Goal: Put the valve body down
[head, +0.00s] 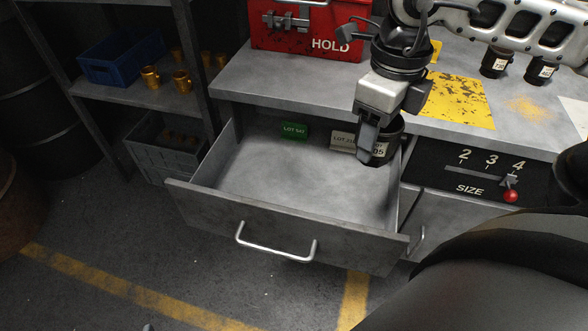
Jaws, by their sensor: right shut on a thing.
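My right gripper (366,150) points down over the right rear part of the open drawer (290,215). It is shut on a dark cylinder (388,148) with a pale label ending in "05". Gripper fingers hide part of the cylinder. I cannot tell whether its underside touches the drawer floor. Whether this cylinder is the valve body is not clear from its look. Several brass-coloured pieces (182,80) stand on the shelf at the left. My left gripper is not in view.
The drawer has a green "LOT 547" tag (294,131) and a pale lot tag (342,141) at its back; most of its floor is bare. A red HOLD box (308,28), a yellow patch (450,100) and black labelled cylinders (496,62) are on the bench (290,82).

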